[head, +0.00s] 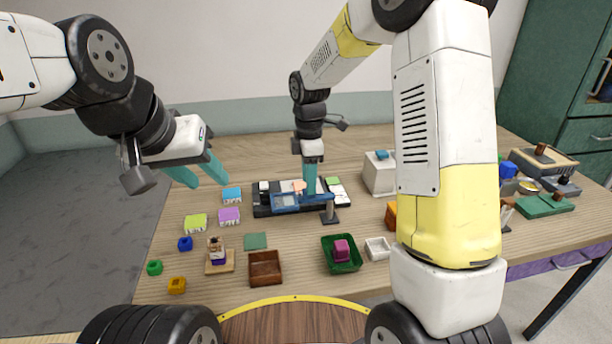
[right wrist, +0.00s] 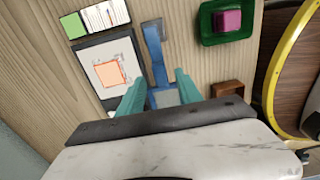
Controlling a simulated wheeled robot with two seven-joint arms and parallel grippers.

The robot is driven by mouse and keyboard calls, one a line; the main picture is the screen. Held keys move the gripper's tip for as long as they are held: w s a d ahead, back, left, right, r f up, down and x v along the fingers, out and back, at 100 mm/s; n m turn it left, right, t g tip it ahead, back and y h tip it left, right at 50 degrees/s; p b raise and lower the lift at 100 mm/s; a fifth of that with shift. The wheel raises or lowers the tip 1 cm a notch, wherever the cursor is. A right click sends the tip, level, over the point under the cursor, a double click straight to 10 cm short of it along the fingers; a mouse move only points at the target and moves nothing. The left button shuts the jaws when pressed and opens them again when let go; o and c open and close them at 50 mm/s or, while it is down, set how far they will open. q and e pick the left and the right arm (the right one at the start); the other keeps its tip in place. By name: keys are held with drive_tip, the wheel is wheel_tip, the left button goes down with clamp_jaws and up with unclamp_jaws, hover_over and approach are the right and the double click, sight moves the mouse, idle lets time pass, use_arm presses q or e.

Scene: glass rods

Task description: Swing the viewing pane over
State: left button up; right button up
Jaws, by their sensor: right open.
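The viewing pane (head: 286,202) is a blue-framed piece at the front of a dark station base (head: 262,209) in mid-table. In the right wrist view, its blue frame (right wrist: 165,97) lies between my teal fingers, with a blue bar (right wrist: 154,45) reaching away. My right gripper (head: 309,190) is open and points down over the station; it also shows in the right wrist view (right wrist: 158,85). I cannot tell whether its fingers touch the frame. The pale plate with an orange square (right wrist: 108,73) lies beside the frame, uncovered. My left gripper (head: 208,182) is open and empty above the table's left side.
A green tray with a magenta block (head: 341,251), a brown box (head: 265,268) and a small white tray (head: 378,249) stand in front. Several coloured blocks, such as the lime one (head: 195,223), lie at left. A white box (head: 379,176) stands behind right.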

drive_tip(key=shift+f, duration=1.15)
drive_tip(key=shift+c, duration=0.2)
clamp_jaws()
idle(0.4)
